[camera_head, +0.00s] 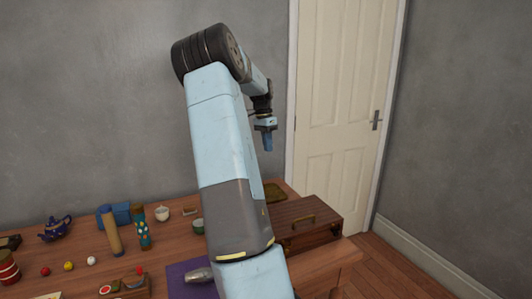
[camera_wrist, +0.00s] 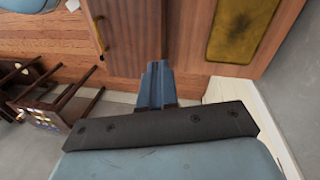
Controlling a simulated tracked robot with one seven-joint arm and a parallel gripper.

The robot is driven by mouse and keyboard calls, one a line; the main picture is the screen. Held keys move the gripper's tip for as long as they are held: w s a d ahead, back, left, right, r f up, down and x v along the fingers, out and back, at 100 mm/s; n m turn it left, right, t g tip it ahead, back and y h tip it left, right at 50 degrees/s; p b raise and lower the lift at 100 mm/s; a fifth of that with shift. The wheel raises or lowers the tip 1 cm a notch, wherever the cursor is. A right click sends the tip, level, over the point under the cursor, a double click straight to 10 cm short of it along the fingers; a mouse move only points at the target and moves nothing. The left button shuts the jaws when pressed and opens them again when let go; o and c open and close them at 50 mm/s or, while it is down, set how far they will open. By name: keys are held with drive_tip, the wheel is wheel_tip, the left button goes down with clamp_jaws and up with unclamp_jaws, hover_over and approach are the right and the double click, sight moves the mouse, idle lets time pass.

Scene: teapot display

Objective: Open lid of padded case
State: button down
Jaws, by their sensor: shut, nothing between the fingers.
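A brown wooden case (camera_head: 318,232), likely the padded case, stands at the right end of the table with its lid shut. The front of the case is partly hidden by my arm in the head view.
A mottled yellow-green mat (camera_head: 275,192) lies behind the case; it also shows in the wrist view (camera_wrist: 243,30). A teapot (camera_head: 55,229), bottles and cups stand on the table's left. A purple cloth (camera_head: 180,283) lies near my arm. A dark stool (camera_wrist: 45,115) stands on the floor.

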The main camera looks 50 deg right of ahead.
drive_tip(key=s+r, duration=0.1)
drive_tip(key=s+a+r, duration=0.1)
drive_tip(key=r, duration=0.1)
drive_tip(key=shift+s+a+r, duration=0.25)
drive_tip(key=shift+s+r, duration=0.1)
drive_tip(key=shift+s, duration=0.05)
drive_tip(key=c, duration=1.8)
unclamp_jaws()
drive_tip(key=shift+s+a+r, duration=0.1)
drive_tip(key=shift+s+r, duration=0.05)
drive_tip(key=shift+c, duration=0.2)
drive_tip(key=shift+o, duration=0.8)
drive_tip(key=shift+s, duration=0.25)
drive_tip(key=o, duration=0.5)
drive_tip(key=s+f+m, duration=0.1)
drive_tip(key=s+f, duration=0.4)
drive_tip(key=s, duration=0.2)
drive_tip(key=shift+s+d+f+y, duration=0.25)
drive_tip(key=shift+s+y, duration=0.05)
drive_tip(key=shift+s, duration=0.05)
drive_tip(key=m, duration=0.1)
hover_over(300, 225)
wheel_tip(300, 225, down, 18)
drive_tip(key=shift+s+a+f, duration=0.15)
drive_tip(key=shift+c, duration=0.2)
clamp_jaws()
